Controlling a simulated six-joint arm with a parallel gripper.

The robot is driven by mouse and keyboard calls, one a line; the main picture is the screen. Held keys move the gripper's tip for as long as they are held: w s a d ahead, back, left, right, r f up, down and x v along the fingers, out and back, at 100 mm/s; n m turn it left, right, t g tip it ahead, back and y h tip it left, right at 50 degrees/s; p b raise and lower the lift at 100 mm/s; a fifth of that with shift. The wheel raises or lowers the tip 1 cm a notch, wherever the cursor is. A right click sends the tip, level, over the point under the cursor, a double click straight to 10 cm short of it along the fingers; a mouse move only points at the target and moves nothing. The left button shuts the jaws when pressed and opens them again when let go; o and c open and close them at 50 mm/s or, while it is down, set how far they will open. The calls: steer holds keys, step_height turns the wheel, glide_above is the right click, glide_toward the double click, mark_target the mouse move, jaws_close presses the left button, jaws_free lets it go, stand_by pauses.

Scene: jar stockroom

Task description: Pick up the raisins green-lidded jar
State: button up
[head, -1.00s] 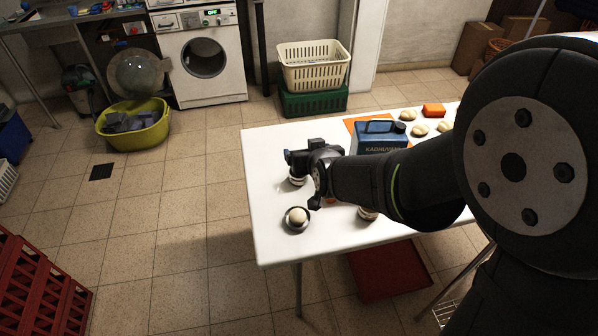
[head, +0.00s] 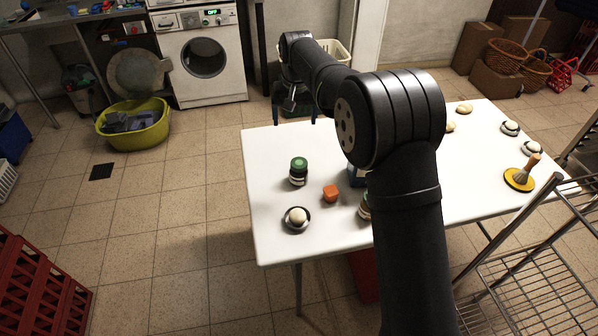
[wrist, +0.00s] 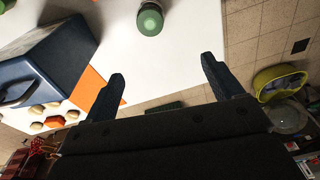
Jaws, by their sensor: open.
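A green-lidded jar (head: 299,171) with a dark body and pale label stands upright on the white table; its label is too small to read. Another jar (head: 364,207) is mostly hidden behind my arm, so I cannot tell which holds raisins. My gripper (head: 294,121) is open and empty, raised near the table's far left edge, behind the first jar in the picture and apart from it. In the wrist view, a green-lidded jar (wrist: 150,20) shows at the top edge, beyond the open fingers (wrist: 163,67) and touching neither.
An orange block (head: 331,194) and a small bowl (head: 297,226) with a pale ball stand near the jars. A blue box (wrist: 48,62) stands beside them, mostly hidden by my arm in the head view. A brush on a yellow dish (head: 519,182) lies at the right.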

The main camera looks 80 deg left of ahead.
mark_target(297, 163)
steer(key=shift+h, duration=0.6)
steer(key=f, duration=1.6)
steer(key=shift+w+d, duration=0.1)
steer(key=shift+w, duration=0.1)
steer(key=shift+w+f, duration=0.2)
steer(key=shift+f, duration=1.2)
steer(key=shift+w+f, duration=0.2)
steer(key=shift+f, duration=1.15)
steer(key=c, duration=1.3)
